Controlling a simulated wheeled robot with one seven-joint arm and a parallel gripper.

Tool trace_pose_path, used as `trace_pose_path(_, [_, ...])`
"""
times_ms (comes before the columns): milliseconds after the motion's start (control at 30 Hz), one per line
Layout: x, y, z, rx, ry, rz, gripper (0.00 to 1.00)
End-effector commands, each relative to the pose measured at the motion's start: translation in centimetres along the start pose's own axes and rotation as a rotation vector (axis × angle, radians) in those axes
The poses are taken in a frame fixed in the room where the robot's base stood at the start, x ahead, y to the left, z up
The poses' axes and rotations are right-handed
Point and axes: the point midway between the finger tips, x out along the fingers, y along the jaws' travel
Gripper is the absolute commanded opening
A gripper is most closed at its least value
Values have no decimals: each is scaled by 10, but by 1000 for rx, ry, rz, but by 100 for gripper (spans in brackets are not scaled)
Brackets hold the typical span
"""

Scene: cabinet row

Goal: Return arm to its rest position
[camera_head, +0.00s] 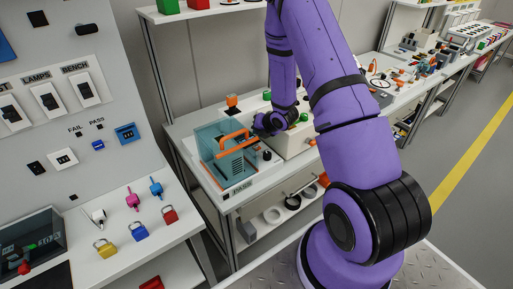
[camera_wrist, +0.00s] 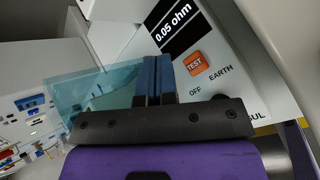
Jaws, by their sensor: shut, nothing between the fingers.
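My purple arm (camera_head: 345,95) reaches out over the bench in the head view, bent downward at its far end. My gripper (camera_head: 258,122) is at the white tester box (camera_head: 285,143), beside the clear blue case with an orange handle (camera_head: 228,158). In the wrist view, my gripper (camera_wrist: 155,68) has its blue fingertips together with nothing between them. Behind them is the tester panel with a "0.05 ohm" display (camera_wrist: 176,26) and an orange TEST button (camera_wrist: 196,63). Whether the fingertips touch the panel cannot be told.
A grey panel (camera_head: 60,75) with switches stands at the left, above a white ledge (camera_head: 125,215) with padlocks. The bench has a lower shelf (camera_head: 265,232) with rings. More benches run back at the right, beside open floor with a yellow line (camera_head: 472,155).

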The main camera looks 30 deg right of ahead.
Motion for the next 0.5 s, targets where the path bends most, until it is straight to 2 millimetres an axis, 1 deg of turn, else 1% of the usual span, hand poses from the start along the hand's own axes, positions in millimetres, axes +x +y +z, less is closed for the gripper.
trace_pose_path(367, [0, 0, 0, 0, 0, 0, 0])
trace_pose_path(500, [-5, 6, 6, 25, -7, -9, 0])
